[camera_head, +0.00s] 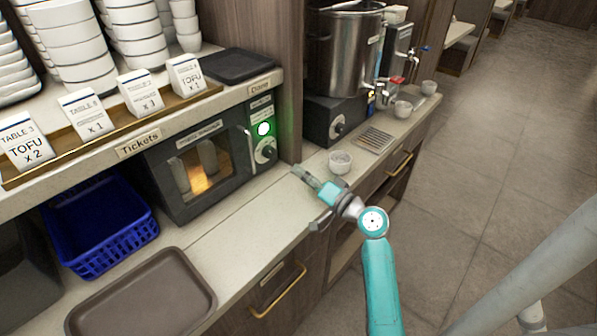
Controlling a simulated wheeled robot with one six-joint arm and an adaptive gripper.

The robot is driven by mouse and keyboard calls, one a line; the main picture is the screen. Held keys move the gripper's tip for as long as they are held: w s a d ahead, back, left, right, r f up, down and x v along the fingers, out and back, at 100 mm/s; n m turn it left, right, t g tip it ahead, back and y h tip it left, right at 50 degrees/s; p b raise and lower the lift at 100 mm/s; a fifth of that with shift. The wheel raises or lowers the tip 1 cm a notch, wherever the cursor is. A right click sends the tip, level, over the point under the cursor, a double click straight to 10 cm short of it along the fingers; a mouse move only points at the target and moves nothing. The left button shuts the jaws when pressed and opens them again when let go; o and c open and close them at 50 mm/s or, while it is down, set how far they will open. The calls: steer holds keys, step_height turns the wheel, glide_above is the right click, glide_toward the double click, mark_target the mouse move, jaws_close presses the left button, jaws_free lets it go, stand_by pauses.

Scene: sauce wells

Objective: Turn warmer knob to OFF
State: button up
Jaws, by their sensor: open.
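A dark box-shaped warmer (205,172) with a glowing window stands under the shelf at the left of centre. Its right panel has a lit green light (263,128) and a round knob (265,151) below it. The knob's pointer setting is too small to read. A second knob (337,127) is on the black base (330,112) under a steel pot (343,52). My gripper (306,199) is open and empty over the counter's front edge, to the right of and nearer than the warmer's knob, apart from it.
A brown tray (207,300) and a blue basket (98,235) are at the left on the counter. Small white cups (340,162) stand at the right, one close beyond my gripper. A wooden post (277,80) rises beside the warmer. The counter before the warmer is clear.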

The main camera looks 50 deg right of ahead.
mark_target(271, 154)
steer(key=shift+w+a+r+m+g+h, duration=0.15)
steer(key=shift+w+a+r+h, duration=0.05)
steer(key=shift+a+h, duration=0.2)
steer(key=shift+w+a+r+m+g+h, duration=0.15)
steer(key=shift+a+h, duration=0.15)
steer(key=shift+a, duration=0.05)
steer(key=shift+w, duration=0.15)
steer(key=w, duration=1)
steer(key=shift+w+d, duration=0.25)
steer(key=shift+d, duration=0.05)
steer(key=c, duration=1.1)
steer(key=shift+n, duration=0.7)
steer(key=shift+c, duration=0.2)
steer(key=o, duration=1.1)
steer(key=shift+o, duration=0.2)
